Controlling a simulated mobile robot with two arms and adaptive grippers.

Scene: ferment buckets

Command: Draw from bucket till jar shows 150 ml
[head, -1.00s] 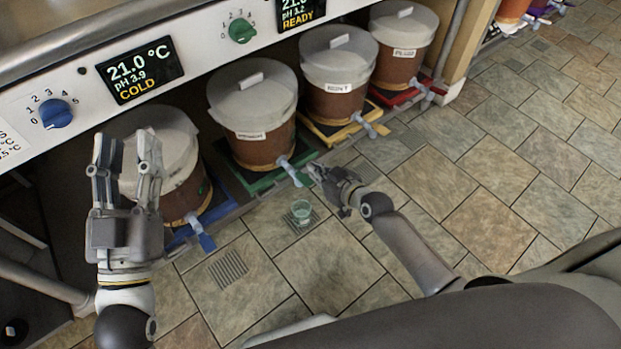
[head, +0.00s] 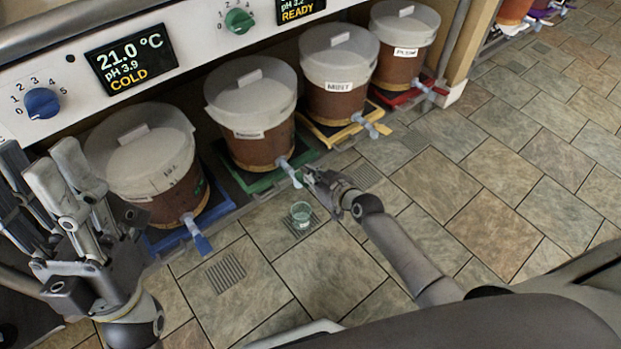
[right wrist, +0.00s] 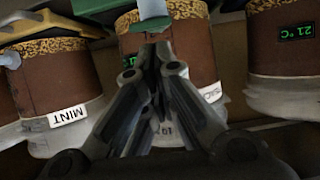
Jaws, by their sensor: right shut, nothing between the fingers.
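The small clear glass jar (head: 302,215) stands on a floor grate below the tap of the bucket on the green mat; its level is too small to read. That bucket (head: 262,153) is brown with a pale lid, and its label is blurred. Its pale tap (head: 286,167) has a green tip. My right gripper (head: 308,178) is shut and empty beside the tap's end, above and right of the jar; whether it touches is unclear. In the right wrist view its fingers (right wrist: 155,55) are together below the green tap handle (right wrist: 153,12). My left gripper (head: 50,175) is open and empty at the left.
A bucket on a blue mat (head: 150,165) stands left. A mint bucket (head: 338,75) and another bucket (head: 403,45) stand right. A panel above has a blue knob (head: 42,103), a green knob (head: 239,21) and a display (head: 129,58) reading 21.0 °C, COLD. The tiled floor at right is clear.

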